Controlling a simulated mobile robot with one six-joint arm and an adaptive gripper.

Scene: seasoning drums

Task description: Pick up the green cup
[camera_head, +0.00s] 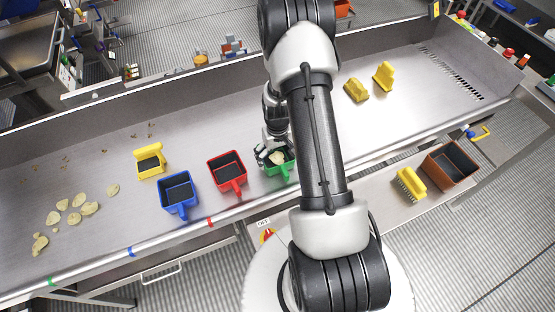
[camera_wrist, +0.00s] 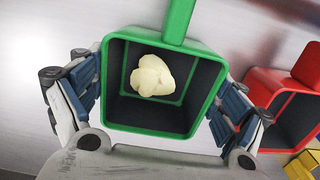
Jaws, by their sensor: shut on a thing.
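The green cup (camera_head: 281,168) stands on the steel worktop near its front edge, partly hidden behind my arm in the head view. It is a square, open-topped cup with a dark inside and a handle. In the wrist view I look into the green cup (camera_wrist: 150,130); a pale yellow lump lies in it, and the handle points to the top of the picture. My gripper (camera_head: 272,152) is at the cup. In the wrist view my gripper (camera_wrist: 157,98) has a blue-padded finger on each side of the cup, shut on its outer walls.
A red cup (camera_head: 226,185) stands just left of the green cup, then a blue cup (camera_head: 179,209) and a yellow one (camera_head: 150,171). Pale chips (camera_head: 89,208) lie at the left. Yellow blocks (camera_head: 383,75) are at the right. A brown bin (camera_head: 448,181) sits at the front right.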

